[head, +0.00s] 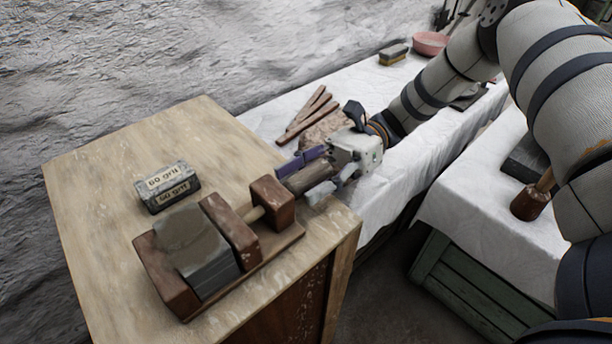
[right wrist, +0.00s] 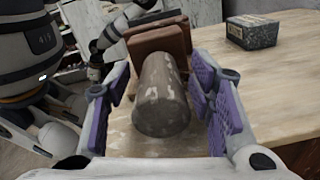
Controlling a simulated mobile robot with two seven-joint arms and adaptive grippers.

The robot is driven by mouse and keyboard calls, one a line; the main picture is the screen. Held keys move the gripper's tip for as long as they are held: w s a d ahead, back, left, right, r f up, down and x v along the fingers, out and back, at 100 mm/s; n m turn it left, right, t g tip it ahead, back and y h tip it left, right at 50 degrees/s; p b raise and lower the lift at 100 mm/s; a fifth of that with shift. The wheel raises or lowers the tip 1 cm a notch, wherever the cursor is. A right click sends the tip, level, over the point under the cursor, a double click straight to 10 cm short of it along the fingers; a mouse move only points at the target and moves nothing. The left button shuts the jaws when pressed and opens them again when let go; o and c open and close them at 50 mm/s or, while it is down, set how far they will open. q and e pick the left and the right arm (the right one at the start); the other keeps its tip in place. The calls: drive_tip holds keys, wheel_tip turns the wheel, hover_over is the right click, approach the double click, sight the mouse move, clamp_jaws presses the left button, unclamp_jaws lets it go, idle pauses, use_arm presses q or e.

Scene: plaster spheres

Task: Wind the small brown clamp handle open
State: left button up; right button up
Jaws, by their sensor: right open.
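The brown clamp (head: 218,284) lies on the wooden worktop, with a grey block (head: 205,260) between its jaws. Its small brown handle (head: 306,179) is a rounded cylinder at the right end of the screw, beyond the end block. In the right wrist view the handle (right wrist: 160,95) points toward the camera, between my purple finger pads. My right gripper (head: 304,165) is open around the handle, one finger on each side, with gaps visible in the wrist view. The head view partly hides the handle behind the gripper. I cannot make out my left gripper in either view.
A grey 60 grit block (head: 167,187) lies on the worktop (head: 105,170) behind the clamp; it also shows in the wrist view (right wrist: 252,31). Wooden sticks (head: 306,117) lie on the white-covered table (head: 270,120) behind. The worktop's left part is clear.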

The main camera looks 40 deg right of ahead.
drive_tip(key=shift+c, duration=0.6)
clamp_jaws()
drive_tip(key=shift+n, duration=0.3)
drive_tip(key=n+b, duration=0.1)
drive_tip(key=n, duration=0.4)
drive_tip(key=shift+w+n, duration=0.1)
drive_tip(key=shift+n, duration=0.3)
drive_tip(key=n, duration=0.4)
drive_tip(key=shift+b, duration=0.4)
use_arm(q)
drive_tip(key=shift+b+x, duration=0.35)
drive_tip(key=shift+x, duration=0.95)
use_arm(e)
drive_tip(key=shift+r+n, duration=0.1)
drive_tip(key=shift+n, duration=1.5)
drive_tip(key=shift+r, duration=0.1)
